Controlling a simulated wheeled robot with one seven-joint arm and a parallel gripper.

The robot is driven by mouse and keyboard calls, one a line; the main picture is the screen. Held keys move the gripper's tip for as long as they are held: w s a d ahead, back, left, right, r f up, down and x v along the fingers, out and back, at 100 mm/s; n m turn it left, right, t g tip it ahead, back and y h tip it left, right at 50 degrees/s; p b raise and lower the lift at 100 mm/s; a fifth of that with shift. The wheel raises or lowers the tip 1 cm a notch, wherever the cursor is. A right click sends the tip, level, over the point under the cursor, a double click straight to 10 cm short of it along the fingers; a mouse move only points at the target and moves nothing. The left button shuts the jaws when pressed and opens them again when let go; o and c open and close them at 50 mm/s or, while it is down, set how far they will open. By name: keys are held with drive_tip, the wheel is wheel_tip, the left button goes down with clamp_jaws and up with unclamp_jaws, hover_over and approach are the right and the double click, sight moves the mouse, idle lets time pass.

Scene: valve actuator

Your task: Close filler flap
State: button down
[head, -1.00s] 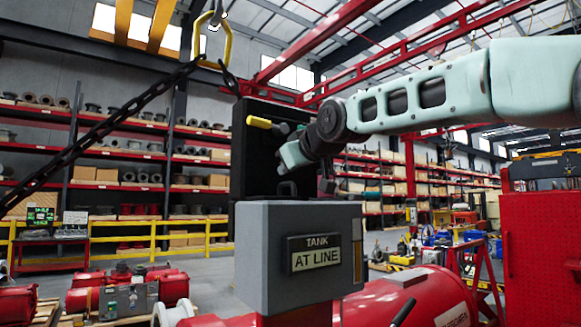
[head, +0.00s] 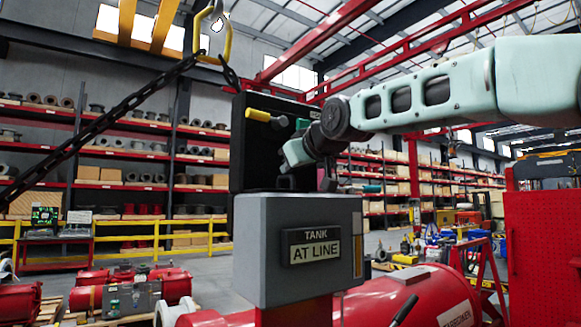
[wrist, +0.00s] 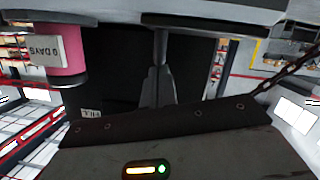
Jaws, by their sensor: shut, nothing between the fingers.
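A black flap (head: 240,150) stands upright on the grey box (head: 254,250) labelled TANK AT LINE. A yellow-ended handle (head: 258,115) sticks out near its top. My gripper (head: 286,182) is on the right of the flap, low near the top of the box. Its fingers are shut and empty. In the wrist view the shut fingers (wrist: 160,40) show in front of a dark surface, with their tips close to a grey edge (wrist: 210,8). I cannot tell whether they touch the flap. A pink cylinder (wrist: 62,50) and a FILL label (wrist: 91,113) lie to their left.
A black chain (head: 110,125) runs from a yellow hook at the upper left. A red tank (head: 400,295) lies behind and below the box. A red panel (head: 545,240) stands at the right. Shelves line the background.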

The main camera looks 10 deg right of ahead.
drive_tip(key=shift+r+p, duration=0.5)
drive_tip(key=shift+r, duration=0.1)
drive_tip(key=r+p, duration=0.2)
drive_tip(key=r, duration=0.1)
drive_tip(key=shift+s+a+r+p, duration=0.1)
drive_tip(key=shift+a+p, duration=0.25)
drive_tip(key=b+v, duration=0.5)
drive_tip(key=v, duration=0.5)
drive_tip(key=shift+f, duration=0.3)
drive_tip(key=shift+d, duration=0.1)
drive_tip(key=s+a+f+g, duration=0.3)
drive_tip(key=s+f, duration=0.1)
drive_tip(key=f, duration=0.7)
drive_tip(key=s+a+f+g, duration=0.3)
drive_tip(key=s+f, duration=0.1)
drive_tip(key=f, duration=0.7)
drive_tip(key=s+a+f+g, duration=0.2)
drive_tip(key=s+a+f, duration=0.15)
drive_tip(key=f, duration=0.75)
drive_tip(key=s+d+f+g+h, duration=0.2)
drive_tip(key=s+d+f+g, duration=0.1)
drive_tip(key=s+f, duration=0.7)
drive_tip(key=s+d+f+g+h, duration=0.2)
drive_tip(key=s+d+f+g, duration=0.1)
drive_tip(key=s+f, duration=0.7)
drive_tip(key=shift+s+d+f+n+b, duration=0.2)
drive_tip(key=shift+s+f+n+b, duration=0.15)
drive_tip(key=shift+s, duration=0.3)
